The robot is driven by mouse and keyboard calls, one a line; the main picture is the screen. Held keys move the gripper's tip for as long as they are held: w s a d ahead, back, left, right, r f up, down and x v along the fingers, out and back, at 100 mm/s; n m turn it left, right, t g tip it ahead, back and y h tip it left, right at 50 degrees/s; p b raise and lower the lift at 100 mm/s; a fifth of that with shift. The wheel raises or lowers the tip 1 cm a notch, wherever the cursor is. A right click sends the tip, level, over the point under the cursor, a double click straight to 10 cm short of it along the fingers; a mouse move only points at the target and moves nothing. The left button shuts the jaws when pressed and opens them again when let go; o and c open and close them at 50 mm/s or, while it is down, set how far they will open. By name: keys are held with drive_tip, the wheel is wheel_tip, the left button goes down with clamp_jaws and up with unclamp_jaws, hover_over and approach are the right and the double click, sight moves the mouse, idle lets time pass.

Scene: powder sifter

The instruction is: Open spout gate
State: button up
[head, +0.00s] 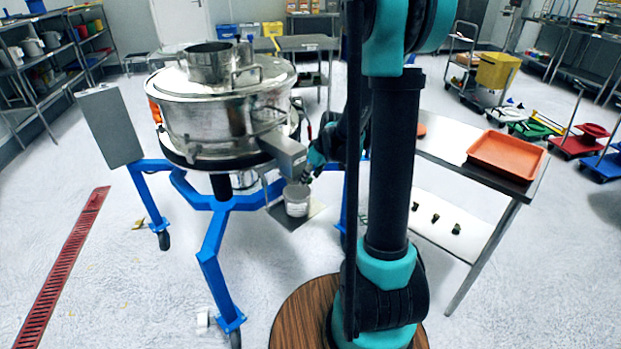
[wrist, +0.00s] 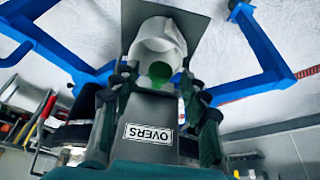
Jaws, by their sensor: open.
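The round metal sifter (head: 215,105) stands on a blue wheeled frame, with a grey box-like spout (head: 285,150) at its right side. In the wrist view the spout (wrist: 155,110) carries a white "OVERS" label (wrist: 148,134). I cannot clearly tell the gate from the spout body. My gripper (head: 306,177) is close by the spout's lower end; in the wrist view its open fingers (wrist: 160,88) lie on either side of the spout. Contact cannot be told. A white cup (head: 297,201) stands below the spout; the wrist view shows the cup (wrist: 150,45) with something green inside.
The cup stands on a small grey plate (head: 275,212) fixed low beside the blue frame (head: 215,270). A steel table (head: 455,140) with an orange tray (head: 506,155) stands at right. A grey panel (head: 110,125) is at the sifter's left. Open floor lies front left.

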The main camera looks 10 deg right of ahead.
drive_tip(key=shift+w+a+f, duration=0.1)
drive_tip(key=shift+w+f, duration=0.05)
drive_tip(key=shift+f, duration=0.3)
drive_tip(key=shift+c, duration=0.6)
clamp_jaws()
